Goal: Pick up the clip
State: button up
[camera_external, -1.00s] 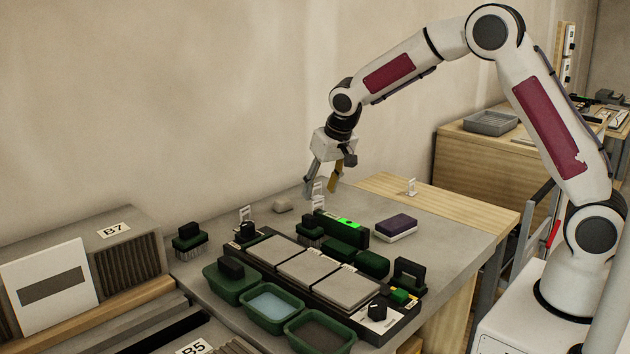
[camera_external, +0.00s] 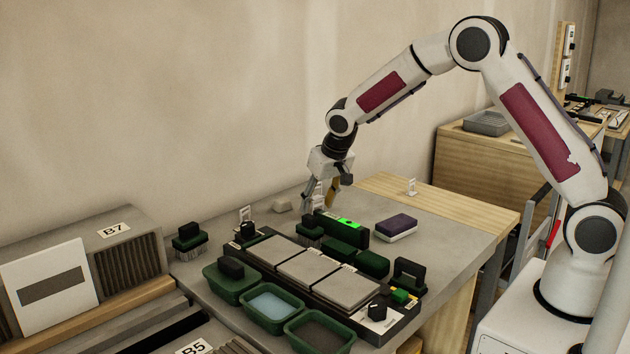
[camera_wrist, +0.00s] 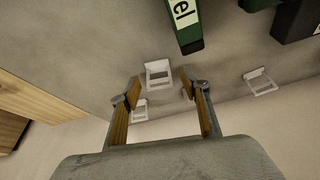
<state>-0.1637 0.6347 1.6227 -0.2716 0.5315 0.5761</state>
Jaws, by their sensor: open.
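Several small white clips are in view. In the wrist view one clip (camera_wrist: 158,72) lies between and just beyond my open fingertips, one (camera_wrist: 139,110) sits closer to the wall beside my left finger, and one (camera_wrist: 258,82) stands farther right. My gripper (camera_wrist: 160,85) is open and empty. In the external view my gripper (camera_external: 320,203) hangs low over the back of the grey worktop, its fingers partly hiding the clips there. Another clip (camera_external: 245,214) stands to the left, and one (camera_external: 412,187) is on the wooden surface at right.
A dark green level (camera_external: 341,231) with a bright green vial lies close in front of my gripper. Grey tiles (camera_external: 313,274) and green tubs (camera_external: 268,306) fill the front.

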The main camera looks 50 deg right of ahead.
dwell(0.5)
jog(key=c, duration=0.9)
jog(key=shift+o, duration=0.3)
jog(key=shift+r, duration=4.95)
